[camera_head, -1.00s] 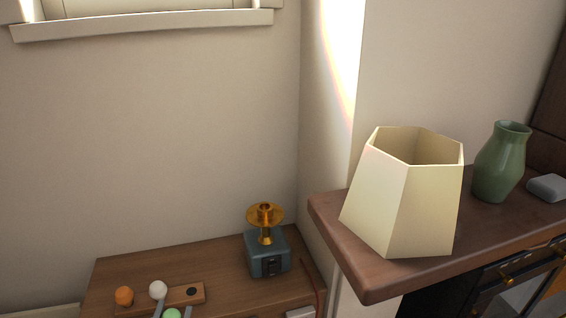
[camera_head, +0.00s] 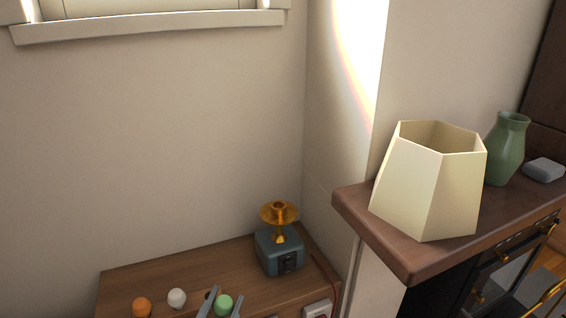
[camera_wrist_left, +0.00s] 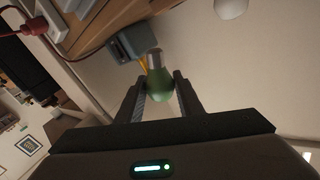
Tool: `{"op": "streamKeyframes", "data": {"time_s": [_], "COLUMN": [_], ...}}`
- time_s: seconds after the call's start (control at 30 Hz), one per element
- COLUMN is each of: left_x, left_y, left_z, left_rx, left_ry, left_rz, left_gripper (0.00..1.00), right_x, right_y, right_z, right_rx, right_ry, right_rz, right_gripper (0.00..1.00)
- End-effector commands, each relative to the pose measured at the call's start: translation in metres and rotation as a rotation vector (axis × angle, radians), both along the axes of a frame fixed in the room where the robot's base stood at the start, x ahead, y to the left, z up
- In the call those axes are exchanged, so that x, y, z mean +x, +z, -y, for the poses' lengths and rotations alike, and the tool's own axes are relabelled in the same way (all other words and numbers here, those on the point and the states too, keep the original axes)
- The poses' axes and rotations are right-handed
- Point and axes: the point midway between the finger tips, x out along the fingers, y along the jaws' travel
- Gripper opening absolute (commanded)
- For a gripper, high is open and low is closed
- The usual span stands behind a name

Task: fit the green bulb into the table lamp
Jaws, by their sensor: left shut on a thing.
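The table lamp (camera_head: 281,250) has a blue-grey block base and a brass stem with a flared brass socket on top. It stands bare near the back right of the wooden cabinet, and its base also shows in the left wrist view (camera_wrist_left: 126,44). My left gripper (camera_head: 222,305) is at the bottom of the head view, in front and left of the lamp. It is shut on the green bulb (camera_head: 224,304). In the left wrist view the bulb (camera_wrist_left: 157,84) sits between the fingers with its metal cap pointing away from the gripper. My right gripper is not in view.
An orange bulb (camera_head: 141,307) and a white bulb (camera_head: 177,298) stand at the front left of the cabinet (camera_head: 160,268). A cream lampshade (camera_head: 428,190) and a green vase (camera_head: 507,150) stand on the mantel at right. A white socket strip (camera_head: 318,309) lies at the cabinet's right.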

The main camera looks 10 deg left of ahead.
Motion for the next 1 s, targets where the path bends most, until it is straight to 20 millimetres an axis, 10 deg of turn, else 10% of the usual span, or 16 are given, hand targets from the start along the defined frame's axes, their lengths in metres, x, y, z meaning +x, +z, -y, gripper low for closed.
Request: {"op": "streamKeyframes", "data": {"time_s": [0.47,1.0], "left_x": [0.009,0.093], "left_y": [0.009,0.074], "left_z": [0.003,0.03], "left_rx": [-0.013,-0.133], "left_ry": [-0.009,-0.088], "left_rz": [0.002,0.011], "left_gripper": [0.12,0.12], "right_x": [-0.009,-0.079], "right_y": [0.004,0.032], "right_z": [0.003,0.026], "right_rx": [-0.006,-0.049], "right_ry": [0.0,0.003], "right_rz": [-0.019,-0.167], "right_gripper": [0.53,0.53]}}
